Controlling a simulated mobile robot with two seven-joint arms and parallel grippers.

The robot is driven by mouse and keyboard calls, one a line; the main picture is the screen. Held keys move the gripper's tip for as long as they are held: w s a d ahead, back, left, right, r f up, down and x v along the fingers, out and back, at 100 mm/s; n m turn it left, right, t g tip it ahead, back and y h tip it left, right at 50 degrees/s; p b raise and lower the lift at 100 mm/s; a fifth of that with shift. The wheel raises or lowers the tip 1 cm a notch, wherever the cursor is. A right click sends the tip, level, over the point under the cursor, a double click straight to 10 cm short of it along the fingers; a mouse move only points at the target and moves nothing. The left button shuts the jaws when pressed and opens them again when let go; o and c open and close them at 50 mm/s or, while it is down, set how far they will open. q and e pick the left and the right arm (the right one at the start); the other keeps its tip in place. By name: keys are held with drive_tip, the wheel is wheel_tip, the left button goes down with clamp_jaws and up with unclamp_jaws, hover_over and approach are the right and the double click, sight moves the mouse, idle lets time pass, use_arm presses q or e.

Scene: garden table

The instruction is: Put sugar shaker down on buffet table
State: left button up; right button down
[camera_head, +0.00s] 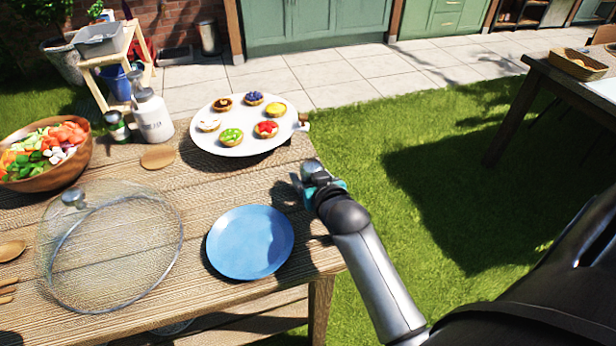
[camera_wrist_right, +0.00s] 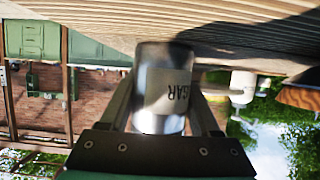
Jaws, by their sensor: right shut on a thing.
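My right gripper (camera_head: 318,185) is at the right edge of the wooden buffet table (camera_head: 215,188), between the white tart stand and the blue plate. In the right wrist view it is shut on the sugar shaker (camera_wrist_right: 165,88), a silver cylinder with a pale label whose letters appear upside down. The shaker is between the two fingers, and its end overlaps the table planks (camera_wrist_right: 110,30) in that view. I cannot tell whether it touches the wood. In the head view the shaker is mostly hidden by the gripper. My left gripper is not in view.
The blue plate (camera_head: 250,242) lies left of and nearer than the gripper. The tart stand (camera_head: 245,146) is behind it. A glass lid (camera_head: 110,250), salad bowl (camera_head: 75,175) and white bottle (camera_head: 152,118) stand farther left. Bare planks show between stand and plate.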

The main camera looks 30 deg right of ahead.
drive_tip(key=shift+r, duration=0.15)
drive_tip(key=c, duration=0.5)
unclamp_jaws()
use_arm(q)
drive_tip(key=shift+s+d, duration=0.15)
use_arm(e)
drive_tip(key=o, duration=0.4)
drive_tip(key=shift+s, duration=0.1)
drive_tip(key=p+v, duration=0.3)
drive_tip(key=v, duration=0.7)
drive_tip(key=shift+s+r, duration=0.1)
drive_tip(key=shift+s, duration=0.1)
drive_tip(key=shift+s+a+r, duration=0.2)
drive_tip(key=shift+s+r, duration=0.05)
drive_tip(key=shift+s, duration=0.35)
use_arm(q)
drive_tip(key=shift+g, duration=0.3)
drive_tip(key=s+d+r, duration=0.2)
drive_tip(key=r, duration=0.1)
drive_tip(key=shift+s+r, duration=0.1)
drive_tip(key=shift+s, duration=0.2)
